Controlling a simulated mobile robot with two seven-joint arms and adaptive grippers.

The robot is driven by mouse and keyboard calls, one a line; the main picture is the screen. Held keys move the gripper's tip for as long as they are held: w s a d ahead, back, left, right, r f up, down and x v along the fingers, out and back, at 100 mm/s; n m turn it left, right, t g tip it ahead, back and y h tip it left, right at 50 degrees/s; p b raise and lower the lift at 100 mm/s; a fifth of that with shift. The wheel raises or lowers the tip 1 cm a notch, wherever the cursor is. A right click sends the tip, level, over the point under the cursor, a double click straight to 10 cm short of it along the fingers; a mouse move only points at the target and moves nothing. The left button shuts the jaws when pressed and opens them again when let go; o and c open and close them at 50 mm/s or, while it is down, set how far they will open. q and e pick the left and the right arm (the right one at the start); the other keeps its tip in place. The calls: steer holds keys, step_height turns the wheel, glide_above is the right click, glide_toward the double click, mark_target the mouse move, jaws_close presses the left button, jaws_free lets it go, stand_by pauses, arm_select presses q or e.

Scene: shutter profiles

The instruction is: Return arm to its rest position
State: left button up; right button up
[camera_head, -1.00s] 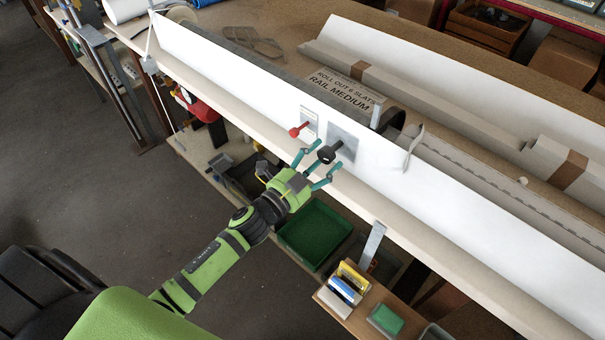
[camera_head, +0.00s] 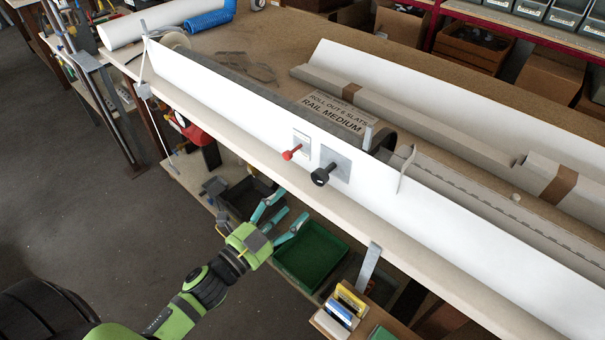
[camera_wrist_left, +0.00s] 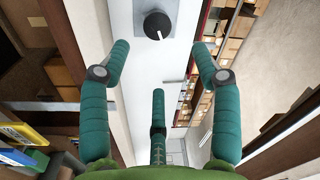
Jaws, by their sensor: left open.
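My left arm comes in from the lower left in the head view. Its green gripper with teal fingers (camera_head: 280,217) is open and empty, in front of the bench's front edge and below the white panel (camera_head: 420,180). A black knob (camera_head: 321,176) on a grey plate and a red-handled lever (camera_head: 290,154) stick out of the panel, apart from the fingers. In the left wrist view the spread fingers (camera_wrist_left: 158,95) have nothing between them, and the black knob (camera_wrist_left: 157,25) shows beyond them. My right gripper is not in view.
A green bin (camera_head: 310,255) sits on the shelf below the bench, just beyond the gripper in the picture. A grey bracket (camera_head: 368,265) and a small box of coloured items (camera_head: 342,306) lie to its right. The floor (camera_head: 90,220) at left is clear.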

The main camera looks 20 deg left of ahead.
arm_select(q)
steer(key=shift+f, duration=0.1)
steer(key=s+a+f+n+g+y, duration=0.2)
steer(key=s+f+n+g, duration=0.15)
steer(key=f, duration=0.75)
steer(key=s+a+f+n+g+y, duration=0.15)
steer(key=s+f, duration=0.25)
steer(key=f, duration=0.7)
steer(key=s+a+f+n+g+y, duration=0.1)
steer(key=s+f+n+g+y, duration=0.2)
steer(key=f, duration=0.8)
steer(key=s+f+n+g, duration=0.1)
steer(key=s+f+g, duration=0.2)
steer(key=s+f, duration=0.2)
steer(key=s+d+f+n+g, duration=0.1)
steer(key=s+f, duration=0.4)
steer(key=s, duration=0.7)
steer(key=s+d+f+n+g, duration=0.1)
steer(key=s+f+n+g, duration=0.2)
steer(key=s, duration=0.6)
steer(key=shift+f+g, duration=0.9)
steer(key=shift+f, duration=0.05)
steer(key=shift+d, duration=0.1)
steer(key=c, duration=0.4)
steer(key=shift+c, duration=0.5)
